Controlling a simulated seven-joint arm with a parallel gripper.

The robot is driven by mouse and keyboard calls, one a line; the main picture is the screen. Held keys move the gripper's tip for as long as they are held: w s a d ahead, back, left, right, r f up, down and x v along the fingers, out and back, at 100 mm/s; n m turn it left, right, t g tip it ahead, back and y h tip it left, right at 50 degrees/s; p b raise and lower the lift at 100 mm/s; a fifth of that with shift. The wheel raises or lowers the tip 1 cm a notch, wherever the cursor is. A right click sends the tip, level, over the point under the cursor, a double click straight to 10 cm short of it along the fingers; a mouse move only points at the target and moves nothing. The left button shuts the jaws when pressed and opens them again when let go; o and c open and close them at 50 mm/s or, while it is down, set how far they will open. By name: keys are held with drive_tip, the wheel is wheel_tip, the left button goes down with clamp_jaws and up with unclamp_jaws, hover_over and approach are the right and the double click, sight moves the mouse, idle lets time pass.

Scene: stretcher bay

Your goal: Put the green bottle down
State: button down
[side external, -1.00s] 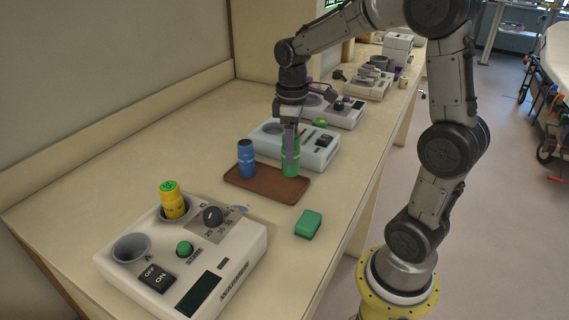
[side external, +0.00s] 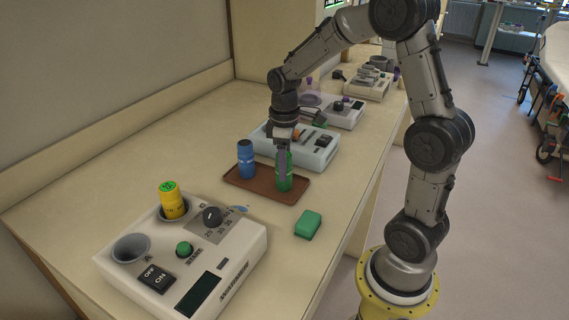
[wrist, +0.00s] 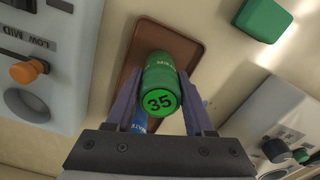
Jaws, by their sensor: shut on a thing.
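The green bottle (side external: 284,174) is upright at the right part of the brown tray (side external: 255,188). I cannot tell whether its base touches the tray. My gripper (side external: 283,160) comes down from above and is shut on the bottle. In the wrist view my two fingers (wrist: 159,88) stand on either side of the green bottle (wrist: 160,75), whose lid reads 35. The tray (wrist: 196,50) shows behind it.
A blue bottle (side external: 246,160) stands on the tray's left part. A green block (side external: 308,224) lies right of the tray. A white device (side external: 225,255) holding a yellow bottle (side external: 171,203) is in front; a pale device (side external: 312,150) is behind.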

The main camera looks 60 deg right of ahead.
drive_tip(key=shift+c, duration=1.4)
unclamp_jaws()
wheel_tip(320, 180, up, 11)
drive_tip(key=shift+s+r, duration=0.1)
drive_tip(key=shift+r, duration=0.55)
drive_tip(key=s+a+m+t, duration=0.1)
drive_tip(key=s+a+t, duration=0.1)
drive_tip(key=s+a, duration=0.3)
drive_tip(key=s+a+f+m+t, duration=0.1)
drive_tip(key=s+a+m+t, duration=0.1)
drive_tip(key=s+a, duration=0.4)
drive_tip(key=s+t, duration=0.1)
drive_tip(key=s, duration=0.4)
drive_tip(key=shift+s+a+m+t, duration=0.15)
drive_tip(key=shift+a+m+t, duration=0.1)
drive_tip(key=shift+m+t, duration=0.05)
